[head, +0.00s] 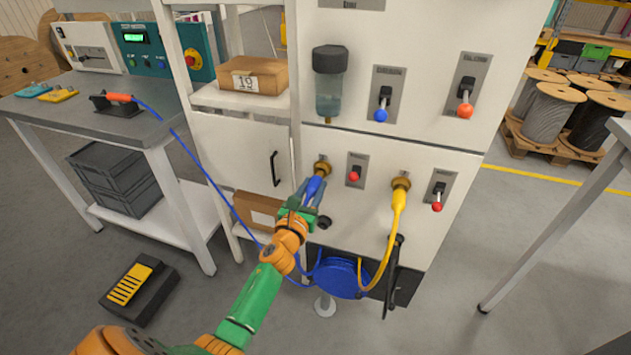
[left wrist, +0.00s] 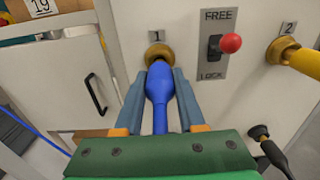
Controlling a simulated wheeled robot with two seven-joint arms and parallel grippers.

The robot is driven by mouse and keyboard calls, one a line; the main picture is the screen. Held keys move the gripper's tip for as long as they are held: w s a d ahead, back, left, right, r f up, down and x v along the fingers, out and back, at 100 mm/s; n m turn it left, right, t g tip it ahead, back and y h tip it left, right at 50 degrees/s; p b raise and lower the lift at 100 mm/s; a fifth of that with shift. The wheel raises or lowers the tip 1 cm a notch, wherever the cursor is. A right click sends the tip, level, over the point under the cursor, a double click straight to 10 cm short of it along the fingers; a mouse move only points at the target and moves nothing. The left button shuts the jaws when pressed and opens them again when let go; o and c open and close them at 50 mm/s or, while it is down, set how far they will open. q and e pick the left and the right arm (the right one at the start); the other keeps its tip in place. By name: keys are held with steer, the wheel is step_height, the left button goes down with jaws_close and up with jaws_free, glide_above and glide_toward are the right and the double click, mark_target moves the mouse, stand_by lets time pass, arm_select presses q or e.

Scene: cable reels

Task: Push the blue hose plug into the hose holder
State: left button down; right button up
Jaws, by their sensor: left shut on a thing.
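My left gripper (head: 312,198) is shut on the blue hose plug (head: 315,186) at the front of the white cabinet. In the left wrist view the plug (left wrist: 159,88) lies between my two fingers (left wrist: 160,100). Its tip meets the brass fitting (left wrist: 158,52) marked 1; how deep it sits cannot be seen. A round black part (head: 325,222), possibly the hose holder, is on the panel below and right of the plug. It also shows in the left wrist view (left wrist: 260,132), apart from my gripper. My right gripper is not in view.
A red-knobbed FREE/LOCK lever (head: 354,174) is right of the fitting. A yellow plug (head: 398,200) sits at the second brass fitting. A blue hose reel (head: 342,278) is below. A blue cable (head: 205,170) runs left to the workbench (head: 60,112).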

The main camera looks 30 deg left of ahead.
mark_target(307, 198)
arm_select(q)
steer(key=shift+p+v, duration=0.45)
steer(key=shift+v, duration=1.2)
steer(key=shift+r, duration=0.1)
steer(key=shift+s, duration=0.2)
steer(key=shift+v, duration=2.85)
steer(key=shift+d, duration=0.1)
